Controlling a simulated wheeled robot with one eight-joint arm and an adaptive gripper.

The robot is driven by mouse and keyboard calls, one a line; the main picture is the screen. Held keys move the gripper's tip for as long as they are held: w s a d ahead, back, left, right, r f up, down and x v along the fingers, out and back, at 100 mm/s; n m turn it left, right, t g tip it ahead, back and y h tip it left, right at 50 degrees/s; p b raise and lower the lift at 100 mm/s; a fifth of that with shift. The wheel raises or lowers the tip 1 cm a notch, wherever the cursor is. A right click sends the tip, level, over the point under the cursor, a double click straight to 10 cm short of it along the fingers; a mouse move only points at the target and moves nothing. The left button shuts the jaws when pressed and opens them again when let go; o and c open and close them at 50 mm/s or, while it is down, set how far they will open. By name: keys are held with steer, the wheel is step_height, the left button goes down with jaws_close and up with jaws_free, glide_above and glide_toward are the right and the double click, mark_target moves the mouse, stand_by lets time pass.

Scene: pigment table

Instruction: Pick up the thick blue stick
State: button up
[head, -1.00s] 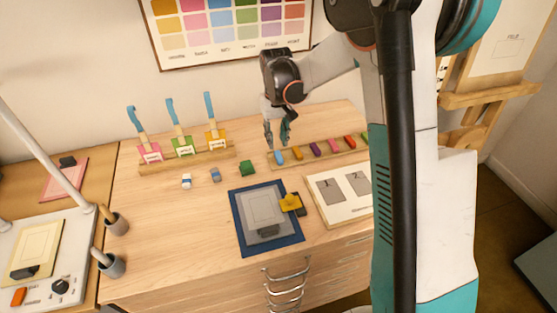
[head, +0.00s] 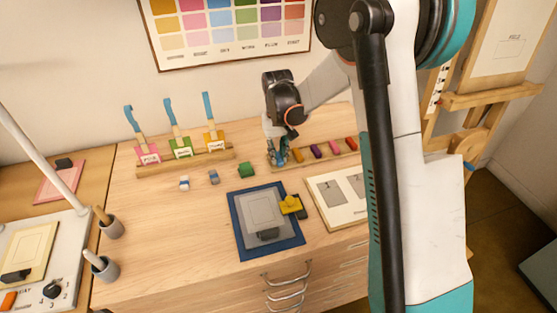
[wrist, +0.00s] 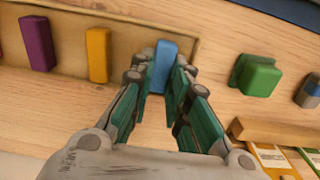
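The thick blue stick (wrist: 163,62) lies at the end of the wooden tray (wrist: 70,70), beside the yellow stick (wrist: 98,55). In the wrist view my gripper (wrist: 161,82) is open, with its teal-padded fingers on either side of the blue stick. I cannot tell whether the pads touch it. In the head view my gripper (head: 277,160) is down at the left end of the tray (head: 320,157) and hides the blue stick.
Yellow, purple (head: 316,150), pink and red sticks share the tray. A green block (head: 246,170) and smaller blue-white blocks (head: 214,176) lie to the left. A blue mat (head: 240,235) and a numbered board (head: 318,207) are in front.

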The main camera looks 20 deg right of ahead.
mark_target(278, 156)
steer(key=shift+r, duration=0.15)
step_height(278, 156, up, 20)
steer(key=p, duration=0.5)
steer(key=shift+p, duration=0.35)
